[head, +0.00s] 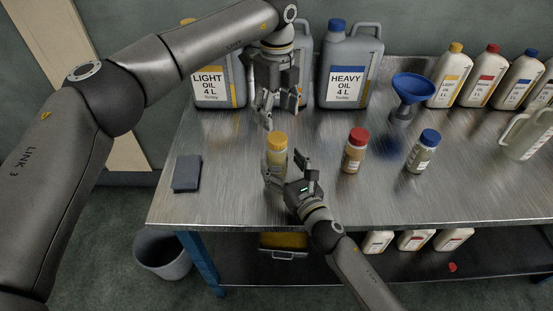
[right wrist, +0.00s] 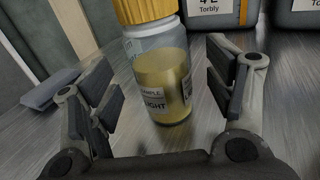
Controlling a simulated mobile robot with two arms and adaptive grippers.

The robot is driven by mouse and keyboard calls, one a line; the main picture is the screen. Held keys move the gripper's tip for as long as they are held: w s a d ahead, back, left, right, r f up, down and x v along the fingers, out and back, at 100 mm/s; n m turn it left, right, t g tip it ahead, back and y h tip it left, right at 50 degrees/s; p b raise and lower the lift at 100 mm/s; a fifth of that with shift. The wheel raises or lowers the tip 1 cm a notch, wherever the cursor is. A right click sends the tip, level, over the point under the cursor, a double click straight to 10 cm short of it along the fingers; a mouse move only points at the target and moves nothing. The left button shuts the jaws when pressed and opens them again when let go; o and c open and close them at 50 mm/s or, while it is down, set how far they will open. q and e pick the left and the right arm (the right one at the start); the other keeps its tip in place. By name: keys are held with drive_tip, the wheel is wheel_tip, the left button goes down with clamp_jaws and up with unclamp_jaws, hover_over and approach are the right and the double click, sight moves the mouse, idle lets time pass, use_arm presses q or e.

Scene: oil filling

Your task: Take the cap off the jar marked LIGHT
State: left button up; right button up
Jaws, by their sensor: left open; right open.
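The jar marked LIGHT (head: 276,166) stands upright on the metal bench, a clear jar of yellowish oil with its yellow cap (head: 277,138) on. In the right wrist view the jar (right wrist: 162,85) stands between my right gripper's open fingers, with a gap on each side; the top of the cap (right wrist: 146,10) is cut off by the frame. My right gripper (head: 285,170) reaches in from the front at the jar's lower body. My left gripper (head: 277,113) is open, pointing down, above and behind the jar. Whether it touches anything is not clear.
A red-capped jar (head: 355,152) and a blue-capped jar (head: 422,153) stand to the right. The big LIGHT OIL can (head: 213,85), HEAVY OIL can (head: 348,72) and a blue funnel (head: 414,87) are behind. The front right bench is clear.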

sight(282, 163)
use_arm(q)
drive_tip(key=shift+s+d+r, duration=0.1)
drive_tip(key=shift+s, duration=0.05)
use_arm(e)
drive_tip(key=x, duration=0.2)
drive_tip(key=shift+w+a+r, duration=0.15)
drive_tip(key=shift+w+a, duration=0.1)
drive_tip(key=shift+w, duration=0.1)
drive_tip(key=shift+w+a, duration=0.1)
drive_tip(key=shift+w, duration=0.15)
